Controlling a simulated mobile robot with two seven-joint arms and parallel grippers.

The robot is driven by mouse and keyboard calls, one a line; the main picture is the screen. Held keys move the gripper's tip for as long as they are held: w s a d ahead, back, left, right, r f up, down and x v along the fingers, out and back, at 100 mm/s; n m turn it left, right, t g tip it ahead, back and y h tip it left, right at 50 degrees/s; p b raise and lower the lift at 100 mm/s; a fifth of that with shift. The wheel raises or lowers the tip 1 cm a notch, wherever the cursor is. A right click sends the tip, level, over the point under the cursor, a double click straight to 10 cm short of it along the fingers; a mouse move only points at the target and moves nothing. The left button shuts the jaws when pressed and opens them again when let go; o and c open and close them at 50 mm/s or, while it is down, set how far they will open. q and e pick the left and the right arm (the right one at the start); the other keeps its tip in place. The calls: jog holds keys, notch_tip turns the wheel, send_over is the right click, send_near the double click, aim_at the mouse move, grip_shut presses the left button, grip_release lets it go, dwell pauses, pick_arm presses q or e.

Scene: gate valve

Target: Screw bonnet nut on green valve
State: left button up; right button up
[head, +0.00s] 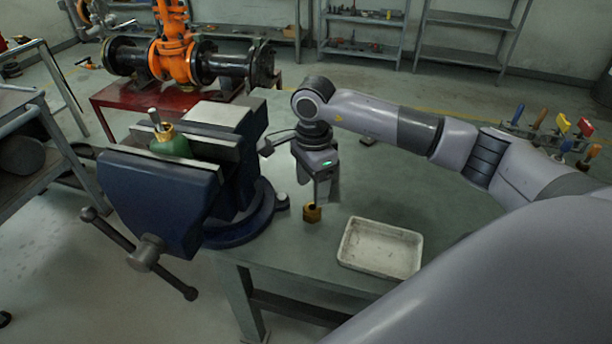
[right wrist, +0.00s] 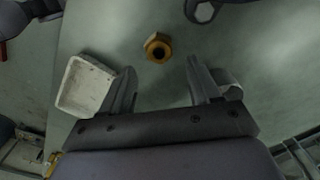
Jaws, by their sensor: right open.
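The green valve (head: 172,145) is clamped upright in the jaws of the blue vise (head: 165,195). Its brass neck and a grey stem stick up above the jaws. The brass bonnet nut (head: 312,213) sits on the table near its front edge, right of the vise. My right gripper (head: 321,199) points down over the nut. In the right wrist view the nut (right wrist: 157,48) shows ahead of the spread fingers (right wrist: 161,68), with nothing held between them. My left gripper is not in view.
A white tray (head: 381,248) lies on the table right of the nut. The vise handle (head: 140,257) juts out at the front left. Hand tools (head: 560,130) stand at the far right. The table behind my right gripper is mostly clear.

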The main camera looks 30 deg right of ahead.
aim_at(312, 206)
jog(key=shift+s+f+b, duration=0.1)
jog(key=shift+f+b, duration=0.25)
jog(key=shift+f, duration=0.1)
jog(key=shift+f+b, duration=0.95)
jog(key=shift+f, duration=0.6)
jog(key=shift+f+b, duration=1.25)
jog(key=shift+f, duration=0.2)
jog(key=c, duration=1)
jog(key=shift+r, duration=0.1)
